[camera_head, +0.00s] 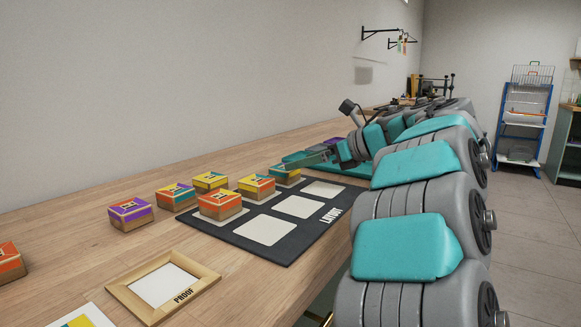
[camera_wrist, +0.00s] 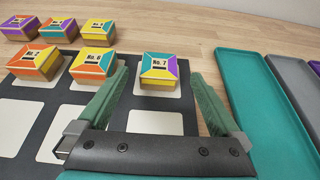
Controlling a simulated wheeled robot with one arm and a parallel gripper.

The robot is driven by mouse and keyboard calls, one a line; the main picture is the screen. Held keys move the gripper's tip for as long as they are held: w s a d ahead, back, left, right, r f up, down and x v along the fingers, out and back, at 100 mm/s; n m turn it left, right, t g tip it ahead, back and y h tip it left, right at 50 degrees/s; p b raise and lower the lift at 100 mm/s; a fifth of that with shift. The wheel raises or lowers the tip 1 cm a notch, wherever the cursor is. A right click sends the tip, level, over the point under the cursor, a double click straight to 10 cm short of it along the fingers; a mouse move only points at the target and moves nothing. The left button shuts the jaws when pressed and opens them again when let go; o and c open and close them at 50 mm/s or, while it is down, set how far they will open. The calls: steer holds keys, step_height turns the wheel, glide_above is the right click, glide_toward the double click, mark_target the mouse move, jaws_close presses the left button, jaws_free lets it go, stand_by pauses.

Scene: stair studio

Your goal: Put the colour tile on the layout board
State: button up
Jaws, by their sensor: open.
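The dark layout board (camera_head: 268,250) lies on the wooden bench, with pale squares in two rows. In the wrist view, a tile marked No. 7 (camera_wrist: 163,72), teal, yellow and purple on top, sits on the far-right square of the board (camera_wrist: 186,116). My gripper (camera_wrist: 160,80) is open, with its green fingers on either side of this tile and apart from it. An orange tile No. 2 (camera_wrist: 35,62) and a yellow tile No. 6 (camera_wrist: 92,66) occupy the other squares of that row. The near-row squares are bare. In the head view my gripper (camera_head: 308,161) is beside the row's far tile (camera_head: 286,175).
Purple (camera_head: 130,213), orange-and-teal (camera_head: 176,197) and yellow (camera_head: 210,182) tiles stand on the bench behind the board; another orange tile (camera_head: 10,262) is at the left edge. A PROOF frame (camera_head: 125,290) lies in front. Teal (camera_wrist: 262,105) and grey (camera_wrist: 295,85) trays lie right of my gripper.

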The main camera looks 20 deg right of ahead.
steer(key=v, duration=0.5)
steer(key=shift+s, duration=0.1)
